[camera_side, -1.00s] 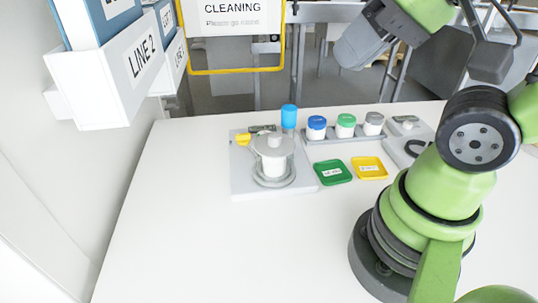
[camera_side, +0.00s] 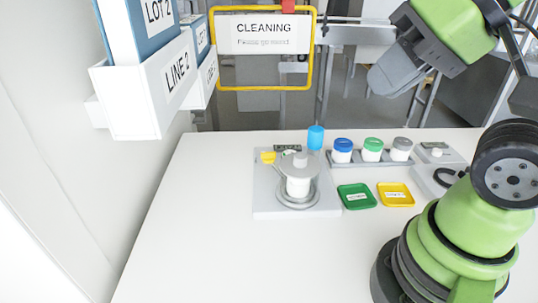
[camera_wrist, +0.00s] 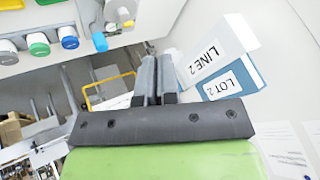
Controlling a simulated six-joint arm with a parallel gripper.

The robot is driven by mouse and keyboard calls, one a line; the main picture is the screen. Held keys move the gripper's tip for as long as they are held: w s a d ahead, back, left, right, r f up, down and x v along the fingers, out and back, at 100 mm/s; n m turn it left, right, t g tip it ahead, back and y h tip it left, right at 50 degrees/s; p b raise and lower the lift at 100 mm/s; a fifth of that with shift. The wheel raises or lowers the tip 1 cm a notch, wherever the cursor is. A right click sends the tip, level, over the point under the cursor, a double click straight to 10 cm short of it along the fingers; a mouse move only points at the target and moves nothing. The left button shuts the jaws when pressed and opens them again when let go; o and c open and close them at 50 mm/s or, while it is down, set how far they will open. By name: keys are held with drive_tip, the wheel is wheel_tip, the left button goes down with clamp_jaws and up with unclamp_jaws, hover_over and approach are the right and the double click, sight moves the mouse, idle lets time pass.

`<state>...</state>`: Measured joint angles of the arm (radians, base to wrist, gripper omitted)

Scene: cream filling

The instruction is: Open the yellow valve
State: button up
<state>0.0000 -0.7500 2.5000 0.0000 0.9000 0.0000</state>
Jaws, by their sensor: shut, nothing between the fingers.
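The yellow valve (camera_side: 268,157) is a small yellow handle at the left of a white-lidded dispenser (camera_side: 298,177) on a pale base plate (camera_side: 263,205). In the wrist view the valve (camera_wrist: 127,23) shows as a small yellow patch near the top, beyond the fingertips and left of them. My gripper (camera_wrist: 155,62) is shut and empty. In the side view it hangs high at the upper right, well above the table and apart from the valve; its fingertips are hard to make out there.
A blue cylinder (camera_side: 315,138) stands just behind the dispenser. Jars with blue (camera_side: 343,145), green (camera_side: 373,145) and grey (camera_side: 402,144) lids stand in a row. Green (camera_side: 357,197) and yellow (camera_side: 395,194) trays lie in front. White binder holders (camera_side: 150,95) hang at left. The front table is clear.

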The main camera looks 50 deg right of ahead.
drive_tip(key=o, duration=0.3)
drive_tip(key=shift+w+r, duration=0.1)
drive_tip(key=shift+w, duration=0.05)
drive_tip(key=shift+o, duration=1.3)
drive_tip(key=w+d+r+n+g, duration=0.1)
drive_tip(key=w+r+n, duration=0.1)
drive_tip(key=w, duration=0.6)
drive_tip(key=shift+d+n+g+h, duration=0.3)
drive_tip(key=shift+n+g, duration=0.1)
drive_tip(key=shift+n, duration=0.2)
drive_tip(key=n+g+h, duration=0.1)
drive_tip(key=n+g, duration=0.4)
drive_tip(key=n, duration=0.5)
hover_over(268, 152)
wheel_tip(268, 152, down, 21)
wheel_tip(268, 152, down, 9)
drive_tip(key=shift+f, duration=0.15)
clamp_jaws()
